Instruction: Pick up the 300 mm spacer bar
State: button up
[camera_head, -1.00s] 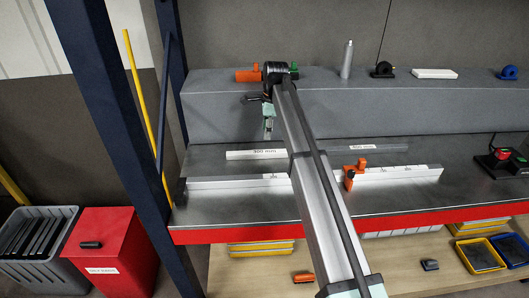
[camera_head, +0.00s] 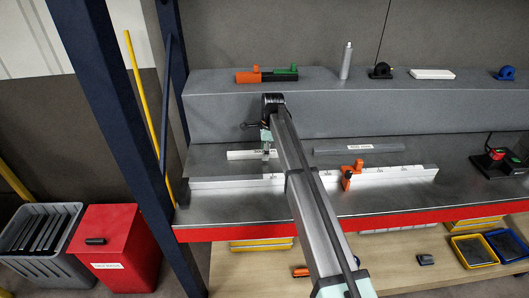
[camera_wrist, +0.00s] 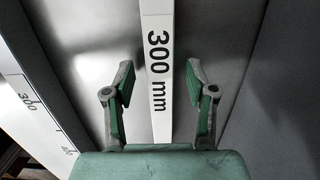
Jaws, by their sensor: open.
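The 300 mm spacer bar (camera_head: 238,156) is a white bar lying on the grey bench behind the long rail. Its right part is hidden behind my gripper and arm in the head view. In the wrist view the bar (camera_wrist: 157,20) runs from top to bottom with its "300 mm" print readable. My gripper (camera_wrist: 158,78) is open, with a green-padded finger on each side of the bar in the picture. I see gaps between both fingers and the bar. In the head view my gripper (camera_head: 267,152) is just over the bar's right part.
A white scale rail (camera_head: 400,175) with an orange stop (camera_head: 351,174) runs along the bench front. A grey labelled bar (camera_head: 345,150) lies right of my arm. The raised grey ledge (camera_head: 350,108) behind carries orange and green tools (camera_head: 266,75). A red switch box (camera_head: 495,160) stands at right.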

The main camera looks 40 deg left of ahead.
grip_shut()
jog(key=shift+r, duration=0.1)
dwell(0.3)
